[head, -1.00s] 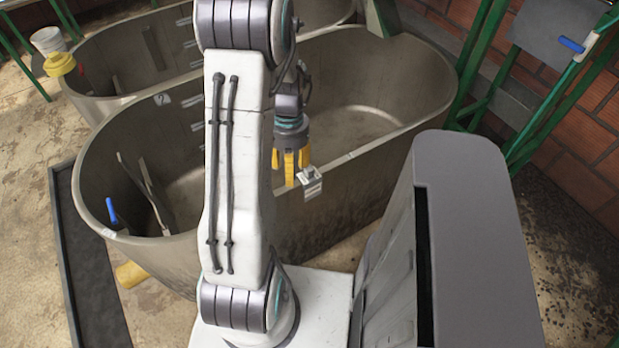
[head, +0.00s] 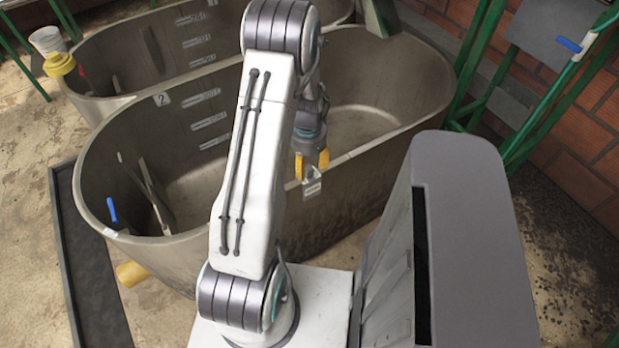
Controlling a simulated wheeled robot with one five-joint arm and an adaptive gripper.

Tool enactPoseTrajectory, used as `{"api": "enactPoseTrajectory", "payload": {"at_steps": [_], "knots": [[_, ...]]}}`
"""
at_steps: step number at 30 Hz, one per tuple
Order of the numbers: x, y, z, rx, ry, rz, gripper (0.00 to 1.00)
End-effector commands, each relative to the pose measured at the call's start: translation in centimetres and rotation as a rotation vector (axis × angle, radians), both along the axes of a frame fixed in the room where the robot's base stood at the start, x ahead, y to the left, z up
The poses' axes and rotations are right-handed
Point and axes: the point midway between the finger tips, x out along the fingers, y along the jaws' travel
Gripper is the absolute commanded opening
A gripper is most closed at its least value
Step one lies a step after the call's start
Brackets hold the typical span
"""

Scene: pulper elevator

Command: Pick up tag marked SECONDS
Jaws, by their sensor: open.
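A small whitish tag (head: 312,189) with a grey clip at its top hangs on the near rim of the front tank (head: 232,232). It has dark marks, but its lettering is too small to read. My gripper (head: 311,165), with yellow fingers, is open and points down at the rim, close above or just behind the tag. The fingers appear on both sides of the clip's top. I cannot tell whether they touch it or how far apart they are in depth. My upper arm hides part of the tank's inside and rim.
A second tank (head: 120,62) stands behind, with white labels inside. A blue-handled tool (head: 112,209) leans inside the front tank at left. Green metal framework (head: 551,95) stands at right by the brick wall.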

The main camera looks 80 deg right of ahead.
Motion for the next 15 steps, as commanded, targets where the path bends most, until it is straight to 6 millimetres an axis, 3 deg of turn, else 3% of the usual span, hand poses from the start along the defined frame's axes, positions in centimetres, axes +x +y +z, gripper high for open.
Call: {"api": "enactPoseTrajectory", "payload": {"at_steps": [6,15], "knots": [[0.0,0.0,-2.0,0.001,0.000,0.001,0.52],[0.0,0.0,-2.4,0.000,0.000,0.001,0.52]]}}
